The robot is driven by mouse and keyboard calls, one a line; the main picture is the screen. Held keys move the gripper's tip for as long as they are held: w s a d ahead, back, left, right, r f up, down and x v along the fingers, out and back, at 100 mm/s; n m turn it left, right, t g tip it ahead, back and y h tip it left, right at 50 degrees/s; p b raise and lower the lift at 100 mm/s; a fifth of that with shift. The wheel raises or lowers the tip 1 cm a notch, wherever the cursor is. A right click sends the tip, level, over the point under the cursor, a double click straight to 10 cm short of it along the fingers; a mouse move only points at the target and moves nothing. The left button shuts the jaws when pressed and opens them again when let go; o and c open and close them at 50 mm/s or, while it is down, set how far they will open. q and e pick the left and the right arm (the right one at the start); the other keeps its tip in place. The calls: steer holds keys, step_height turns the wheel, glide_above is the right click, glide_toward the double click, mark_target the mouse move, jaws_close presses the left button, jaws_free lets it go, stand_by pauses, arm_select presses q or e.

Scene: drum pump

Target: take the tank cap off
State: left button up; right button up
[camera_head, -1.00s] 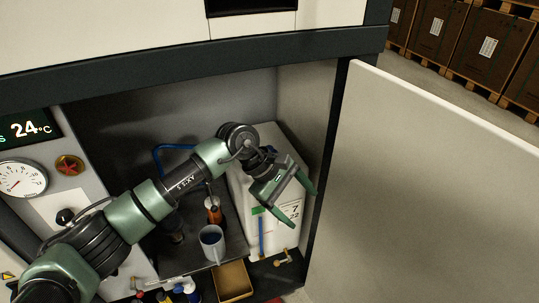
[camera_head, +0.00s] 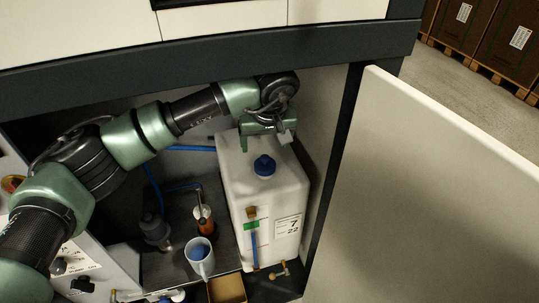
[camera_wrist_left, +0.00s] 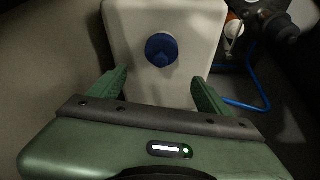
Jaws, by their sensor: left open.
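The white tank (camera_head: 262,198) stands upright in the open cabinet. Its blue cap (camera_head: 264,165) sits on the tank's top. My left gripper (camera_head: 267,143) is open and empty, above the tank's back part and behind the cap. In the left wrist view, the cap (camera_wrist_left: 161,50) lies beyond the two spread green fingers (camera_wrist_left: 159,77), roughly centred between them and apart from both. The white tank top (camera_wrist_left: 190,20) surrounds it. My right gripper is in neither view.
A cardboard box (camera_head: 227,289) sits in front. The cabinet's right wall and open door (camera_head: 430,190) bound the right side.

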mark_target(265, 157)
arm_select(q)
steer(key=shift+w+f, duration=0.25)
steer(key=shift+f, duration=0.05)
steer(key=shift+x, duration=0.85)
steer(key=shift+f+p, duration=0.4)
steer(key=x, duration=0.2)
steer(key=p+x, duration=0.1)
steer(key=shift+s+f, duration=0.2)
steer(key=shift+f, duration=0.25)
steer(key=shift+w+f, duration=0.2)
steer(key=shift+f, duration=0.2)
steer(key=c, duration=1.3)
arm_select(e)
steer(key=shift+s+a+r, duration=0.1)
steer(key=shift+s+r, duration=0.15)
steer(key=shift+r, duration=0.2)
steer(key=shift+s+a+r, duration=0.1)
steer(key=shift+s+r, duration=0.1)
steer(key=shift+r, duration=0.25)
